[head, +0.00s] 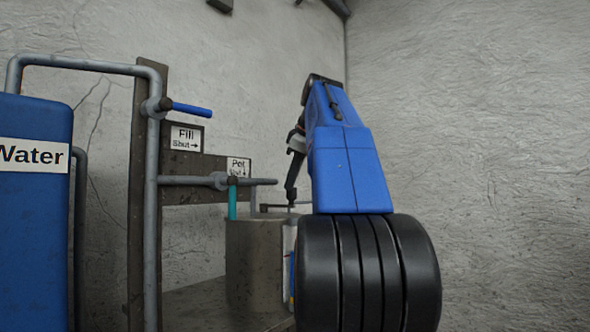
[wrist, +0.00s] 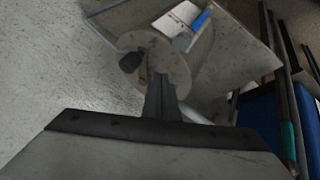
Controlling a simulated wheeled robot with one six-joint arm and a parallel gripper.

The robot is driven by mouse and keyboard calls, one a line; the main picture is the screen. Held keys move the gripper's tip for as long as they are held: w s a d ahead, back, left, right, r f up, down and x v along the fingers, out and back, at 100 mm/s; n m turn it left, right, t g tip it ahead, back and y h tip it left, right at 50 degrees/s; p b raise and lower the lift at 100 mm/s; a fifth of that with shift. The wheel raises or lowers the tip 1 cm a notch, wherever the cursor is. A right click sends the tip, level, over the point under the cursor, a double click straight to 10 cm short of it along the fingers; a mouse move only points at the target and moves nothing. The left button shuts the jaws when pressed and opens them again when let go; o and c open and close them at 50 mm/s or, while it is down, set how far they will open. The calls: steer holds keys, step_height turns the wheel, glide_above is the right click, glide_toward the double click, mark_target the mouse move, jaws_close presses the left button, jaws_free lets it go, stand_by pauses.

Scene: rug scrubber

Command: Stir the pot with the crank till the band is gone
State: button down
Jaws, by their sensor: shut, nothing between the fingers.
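The grey pot (head: 252,268) stands on a bench in the head view, partly hidden by my arm. A thin crank (head: 272,206) shows above its top. In the wrist view the round pot top (wrist: 172,62) lies beyond my fingers, with a dark knob (wrist: 130,62), apparently the crank's handle, at its left edge. My gripper (wrist: 160,80) is shut and empty, over the pot top and right of the knob, apart from it in the picture. My gripper (head: 291,203) also shows in the head view beside the crank. I cannot make out the band.
A blue water tank (head: 35,230) stands at the left with grey pipes. A blue Fill handle (head: 192,109) points sideways; a teal Pot handle (head: 232,203) hangs down close left of the crank. A white card (wrist: 180,18) with a blue part lies beside the pot.

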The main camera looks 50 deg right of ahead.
mark_target(294, 190)
steer(key=shift+w+d+f, duration=0.6)
steer(key=shift+w+d, duration=0.9)
steer(key=shift+d, duration=0.25)
steer(key=shift+w+d, duration=0.2)
steer(key=shift+d, duration=0.95)
steer(key=shift+a, duration=0.1)
